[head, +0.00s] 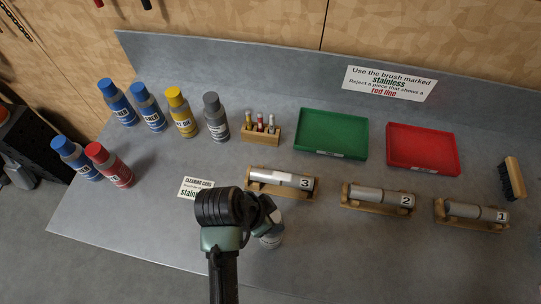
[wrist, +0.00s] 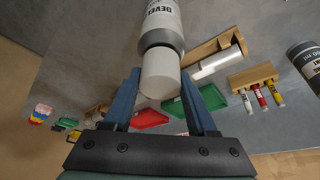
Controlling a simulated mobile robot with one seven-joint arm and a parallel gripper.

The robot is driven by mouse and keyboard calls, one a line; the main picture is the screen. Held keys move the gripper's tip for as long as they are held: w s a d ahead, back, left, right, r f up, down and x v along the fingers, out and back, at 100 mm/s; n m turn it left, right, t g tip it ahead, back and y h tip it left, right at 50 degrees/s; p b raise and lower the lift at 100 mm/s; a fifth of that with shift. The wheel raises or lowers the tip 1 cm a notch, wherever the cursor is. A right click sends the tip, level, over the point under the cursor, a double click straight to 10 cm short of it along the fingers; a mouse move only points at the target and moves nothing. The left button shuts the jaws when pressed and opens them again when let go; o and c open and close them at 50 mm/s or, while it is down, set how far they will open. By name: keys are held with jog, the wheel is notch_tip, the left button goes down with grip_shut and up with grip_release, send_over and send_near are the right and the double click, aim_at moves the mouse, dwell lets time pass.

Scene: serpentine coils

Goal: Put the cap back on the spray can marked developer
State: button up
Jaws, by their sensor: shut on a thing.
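The white spray can marked developer (wrist: 163,22) stands upright on the bench, its lettering partly cut off in the wrist view. In the head view its lower part (head: 271,240) shows below my gripper (head: 264,214), which hides its top. My gripper (wrist: 160,82) is shut on the pale cap (wrist: 160,74), with one finger on each side. The cap is in line with the can's grey shoulder and appears to meet it. I cannot tell whether it is fully seated.
A wooden cradle with tube 3 (head: 282,183) is close behind the can; tubes 2 (head: 378,198) and 1 (head: 472,213) are further right. Several spray cans stand at left. A green tray (head: 331,134) and a red tray (head: 422,149) lie behind. The front bench is clear.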

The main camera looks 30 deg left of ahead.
jog(key=shift+f, duration=0.1)
dwell(0.7)
jog(key=o, duration=1.5)
notch_tip(320, 180, up, 6)
jog(key=p, duration=0.6)
jog(key=shift+f, duration=0.2)
jog(key=shift+r, duration=0.95)
grip_shut()
jog(key=shift+f, duration=0.1)
